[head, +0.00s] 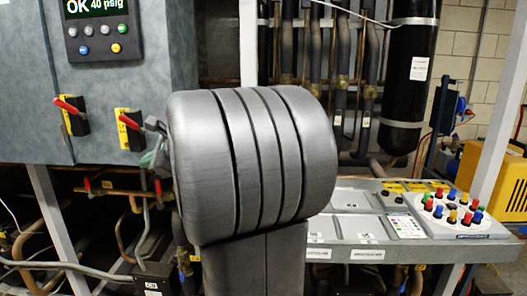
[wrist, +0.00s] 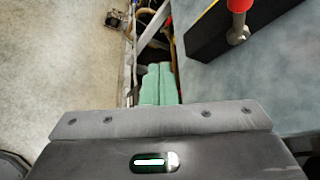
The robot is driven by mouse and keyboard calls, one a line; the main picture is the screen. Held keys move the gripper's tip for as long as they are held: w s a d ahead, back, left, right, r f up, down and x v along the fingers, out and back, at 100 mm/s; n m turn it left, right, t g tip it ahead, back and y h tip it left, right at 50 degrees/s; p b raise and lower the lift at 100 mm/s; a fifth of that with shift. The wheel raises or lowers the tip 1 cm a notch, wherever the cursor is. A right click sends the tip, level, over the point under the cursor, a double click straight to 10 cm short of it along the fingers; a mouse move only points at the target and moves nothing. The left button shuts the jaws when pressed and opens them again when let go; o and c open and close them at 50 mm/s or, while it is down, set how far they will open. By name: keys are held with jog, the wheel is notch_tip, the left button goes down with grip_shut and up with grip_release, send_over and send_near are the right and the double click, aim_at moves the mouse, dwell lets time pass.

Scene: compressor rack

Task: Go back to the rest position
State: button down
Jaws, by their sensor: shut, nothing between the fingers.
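My gripper is partly hidden behind my own large grey arm link in the head view, where a bit of its green fingers (head: 150,158) shows just below the right red-handled switch (head: 131,123). In the wrist view its two green fingers (wrist: 158,84) lie side by side, shut, with nothing held. A red-handled switch (wrist: 238,6) on a black base stands at the upper right of the wrist view, apart from the fingers.
The grey panel (head: 110,95) carries a left red-handled switch (head: 70,105) and a display reading "OK 40 psig" (head: 95,7). Copper pipes (head: 125,215) run below it. A grey shelf (head: 350,230) with a box of coloured knobs (head: 450,212) stands right. A black cylinder (head: 408,80) hangs behind.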

jog(key=d, duration=0.5)
jog(key=shift+s+d+r, duration=0.2)
jog(key=shift+s+r, duration=0.1)
jog(key=shift+d, duration=0.15)
